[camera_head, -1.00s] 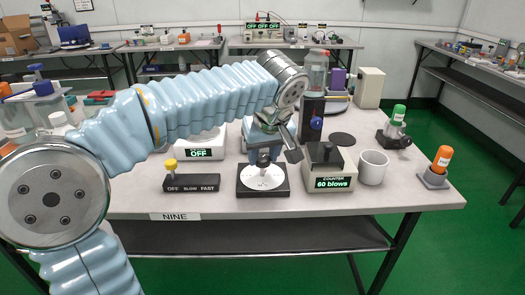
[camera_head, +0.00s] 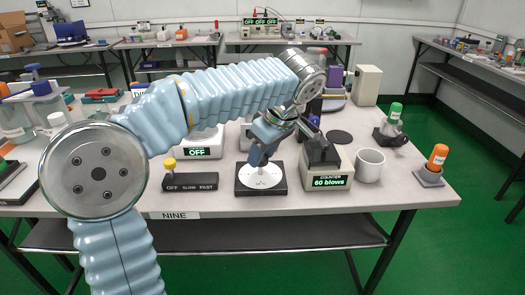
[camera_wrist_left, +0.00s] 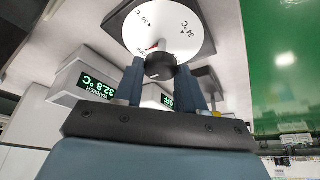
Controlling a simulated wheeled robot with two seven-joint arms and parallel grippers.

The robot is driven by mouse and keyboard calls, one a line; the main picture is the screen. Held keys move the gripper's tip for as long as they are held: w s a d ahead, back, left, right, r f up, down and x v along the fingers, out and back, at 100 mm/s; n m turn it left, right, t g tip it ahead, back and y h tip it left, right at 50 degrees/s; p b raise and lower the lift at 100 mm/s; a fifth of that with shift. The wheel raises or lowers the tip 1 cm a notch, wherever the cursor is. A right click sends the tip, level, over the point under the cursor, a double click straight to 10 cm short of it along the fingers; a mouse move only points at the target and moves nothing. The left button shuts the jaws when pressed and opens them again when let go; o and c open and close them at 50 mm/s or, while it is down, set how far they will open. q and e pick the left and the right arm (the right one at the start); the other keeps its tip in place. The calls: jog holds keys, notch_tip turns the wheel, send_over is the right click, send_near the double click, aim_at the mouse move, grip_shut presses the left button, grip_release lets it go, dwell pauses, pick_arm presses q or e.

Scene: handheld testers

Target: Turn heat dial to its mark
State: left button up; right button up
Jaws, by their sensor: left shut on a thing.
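The heat dial is a white disc (camera_head: 270,180) on a square black base (camera_head: 245,192), at the front middle of the table. My left gripper (camera_head: 261,160) comes down on it at a tilt and hides its knob in the head view. In the left wrist view the gripper's fingers (camera_wrist_left: 162,76) are around the small dark knob (camera_wrist_left: 159,65), shut on it. A red pointer shows beside the knob on the white face (camera_wrist_left: 145,38), with printed temperature marks near the rim. A green display (camera_wrist_left: 97,86) reads 32.8 °C. My right gripper is not in view.
Bare table lies in front of the dial.

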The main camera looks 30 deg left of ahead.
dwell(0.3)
pick_arm(q)
jog(key=o, duration=1)
jog(key=shift+o, duration=0.2)
jog(key=p+v, duration=0.1)
jog(key=v, duration=1.2)
jog(key=shift+d+r, duration=0.2)
jog(key=shift+r, duration=0.15)
